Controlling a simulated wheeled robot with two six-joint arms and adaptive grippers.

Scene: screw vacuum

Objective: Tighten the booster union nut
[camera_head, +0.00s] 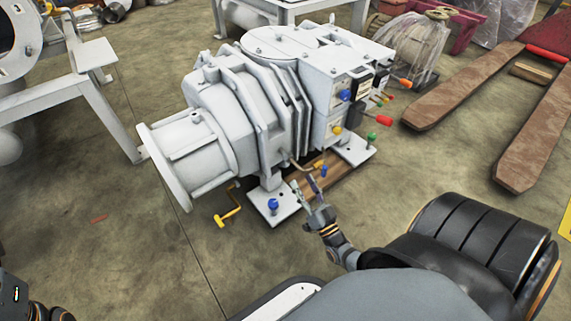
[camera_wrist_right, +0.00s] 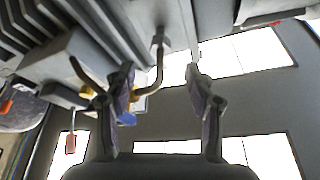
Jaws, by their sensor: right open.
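The white screw vacuum machine (camera_head: 255,105) stands on the floor in the middle of the head view. A thin bent metal tube (camera_head: 302,167) comes out low on its near side. My right gripper (camera_head: 306,186) is open just below this tube. In the right wrist view, my open right gripper (camera_wrist_right: 160,82) has one finger on each side of the tube (camera_wrist_right: 152,85). A small grey nut-like fitting (camera_wrist_right: 158,42) sits at the tube's upper end, beyond the fingertips. I cannot tell whether either finger touches the tube.
A yellow handle (camera_head: 229,212), a blue knob (camera_head: 273,204) and a green knob (camera_head: 371,137) stick out near the machine's feet. A red-ended lever (camera_head: 383,120) projects at right. A pallet truck (camera_head: 470,85) stands farther right. Floor at front left is mostly clear.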

